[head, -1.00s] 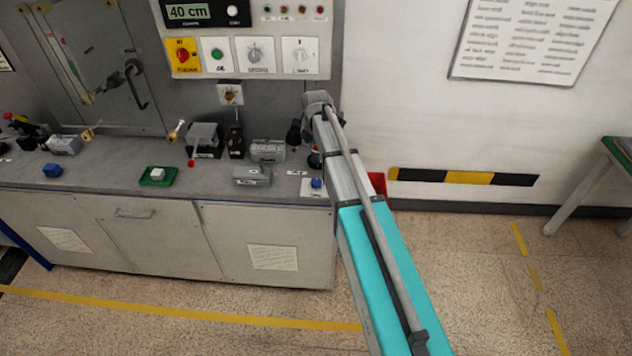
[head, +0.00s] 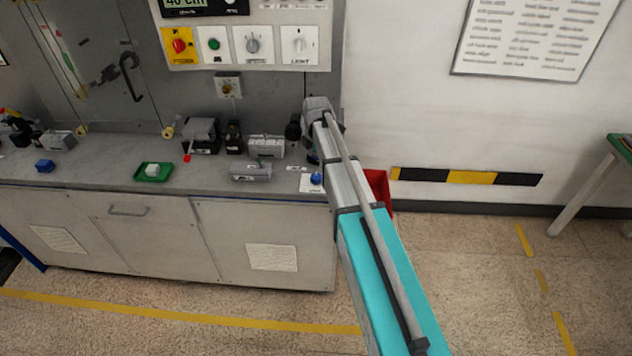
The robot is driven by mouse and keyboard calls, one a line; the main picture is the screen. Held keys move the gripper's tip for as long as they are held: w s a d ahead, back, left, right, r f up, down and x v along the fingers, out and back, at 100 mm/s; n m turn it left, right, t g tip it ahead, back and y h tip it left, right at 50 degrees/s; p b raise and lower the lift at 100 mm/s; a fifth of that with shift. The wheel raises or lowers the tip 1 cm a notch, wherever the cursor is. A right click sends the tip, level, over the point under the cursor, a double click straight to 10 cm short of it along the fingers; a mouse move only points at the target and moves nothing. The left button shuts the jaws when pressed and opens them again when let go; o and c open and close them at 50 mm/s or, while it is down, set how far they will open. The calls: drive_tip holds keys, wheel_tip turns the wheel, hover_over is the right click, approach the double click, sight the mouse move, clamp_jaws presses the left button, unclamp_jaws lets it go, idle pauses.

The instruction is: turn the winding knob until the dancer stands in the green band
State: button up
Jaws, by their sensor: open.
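The control panel (head: 287,12) on the back wall carries a red knob on a yellow plate (head: 179,46), a green button (head: 213,44), a grey rotary knob (head: 252,45) and a white knob (head: 300,44) marked LIGHT. The grey knob's label is too blurred to read, so I cannot be sure it is the winding knob. A narrow coloured strip (head: 72,68) is on the grey back plate at left; the dancer's place against a green band is too small to tell. My arm reaches to the bench's right end, below the panel. My gripper is hidden behind it.
The grey bench (head: 105,178) holds a green tray (head: 139,177) with a white block, a blue block (head: 45,166), grey fixtures and a red-tipped lever (head: 187,158). A red bin (head: 378,190) stands beside the bench.

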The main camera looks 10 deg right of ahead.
sight(316, 176)
drive_tip(key=shift+f+b, duration=3.9)
drive_tip(key=shift+f, duration=0.3)
drive_tip(key=c, duration=1.1)
drive_tip(key=shift+c, duration=0.2)
